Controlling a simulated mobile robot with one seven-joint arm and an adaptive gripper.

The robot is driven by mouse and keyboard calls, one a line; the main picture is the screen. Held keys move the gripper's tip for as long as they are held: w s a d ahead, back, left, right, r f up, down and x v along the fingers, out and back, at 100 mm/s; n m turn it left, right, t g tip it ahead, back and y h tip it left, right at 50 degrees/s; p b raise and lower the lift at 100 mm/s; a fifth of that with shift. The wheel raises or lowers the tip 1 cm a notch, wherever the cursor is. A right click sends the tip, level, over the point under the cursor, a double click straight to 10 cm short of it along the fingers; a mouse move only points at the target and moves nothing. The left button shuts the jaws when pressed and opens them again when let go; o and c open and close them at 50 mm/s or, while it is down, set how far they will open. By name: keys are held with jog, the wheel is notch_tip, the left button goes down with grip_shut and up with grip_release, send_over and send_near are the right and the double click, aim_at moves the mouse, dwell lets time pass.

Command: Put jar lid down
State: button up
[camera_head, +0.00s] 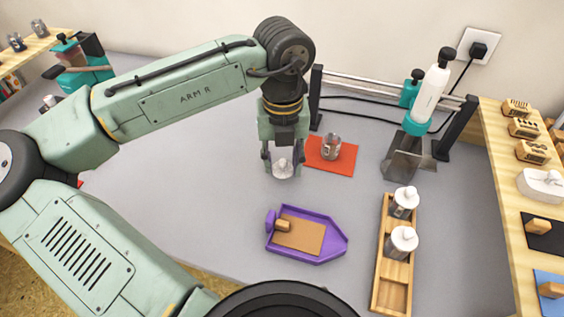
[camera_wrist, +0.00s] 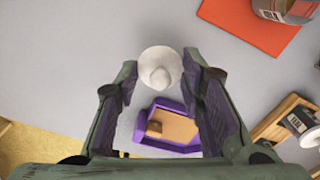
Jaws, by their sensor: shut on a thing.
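The jar lid (camera_head: 283,169) is white and round with a knob. My gripper (camera_head: 282,165) is shut on it, with a fingertip on each side. In the wrist view the lid (camera_wrist: 160,65) lies between the tips of my gripper (camera_wrist: 161,75), over the grey table. I cannot tell whether it touches the table. A glass jar (camera_head: 331,147) without a lid stands on the red mat (camera_head: 345,165), to the right of my gripper. The jar (camera_wrist: 285,10) is partly cut off in the wrist view.
A purple tray (camera_head: 335,245) with a brown pad and wooden stamp lies in front. A wooden rack (camera_head: 390,292) at right holds two white-lidded jars (camera_head: 403,242). A teal and white device (camera_head: 428,92) stands behind. The grey table left of my gripper is clear.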

aim_at(282, 168)
jog(key=shift+w, duration=0.5)
jog(key=shift+w+a+f, duration=0.1)
jog(key=shift+f, duration=1.75)
jog(key=shift+f, duration=0.1)
jog(key=o, duration=0.7)
notch_tip(282, 168, up, 12)
jog(key=shift+r, duration=0.15)
